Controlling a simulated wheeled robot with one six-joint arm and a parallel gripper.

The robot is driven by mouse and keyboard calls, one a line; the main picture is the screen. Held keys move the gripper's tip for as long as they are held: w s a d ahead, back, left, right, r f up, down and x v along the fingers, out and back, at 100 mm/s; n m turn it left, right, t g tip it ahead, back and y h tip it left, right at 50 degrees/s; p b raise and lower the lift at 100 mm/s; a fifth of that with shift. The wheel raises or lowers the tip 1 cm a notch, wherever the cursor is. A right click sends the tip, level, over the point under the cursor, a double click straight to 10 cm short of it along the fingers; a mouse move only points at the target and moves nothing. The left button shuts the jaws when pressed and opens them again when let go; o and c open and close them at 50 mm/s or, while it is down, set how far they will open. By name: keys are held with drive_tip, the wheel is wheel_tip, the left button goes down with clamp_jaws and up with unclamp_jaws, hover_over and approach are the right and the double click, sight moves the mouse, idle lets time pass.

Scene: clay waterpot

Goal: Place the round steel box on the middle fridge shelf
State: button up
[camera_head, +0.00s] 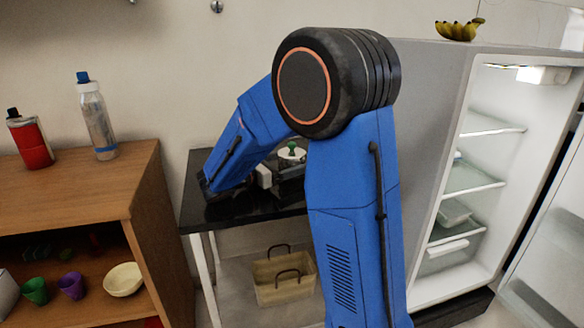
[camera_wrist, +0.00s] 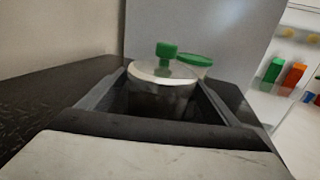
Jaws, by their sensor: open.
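The round steel box (camera_wrist: 160,95), with a pale lid and green knob, stands upright on the black table (camera_head: 268,216). In the head view its lid (camera_head: 291,155) shows behind my arm. My gripper (camera_wrist: 163,88) is open, with one finger on each side of the box in the wrist view; I cannot tell whether they touch it. My arm hides much of this in the head view. The fridge (camera_head: 430,90) stands open at right. Its middle shelf (camera_head: 472,180) is glass, with a small item at its back.
A green-lidded container (camera_wrist: 195,62) stands just behind the box. The fridge's side wall rises beside the table. The lower fridge shelf holds a clear container (camera_head: 453,212). A wooden shelf unit (camera_head: 75,185) with bottles stands left. A basket (camera_head: 284,283) sits below the table.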

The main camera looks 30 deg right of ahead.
drive_tip(key=shift+w+d, duration=0.1)
drive_tip(key=shift+d, duration=1.75)
drive_tip(key=c, duration=1.3)
drive_tip(key=shift+r, duration=0.1)
drive_tip(key=shift+c, duration=0.2)
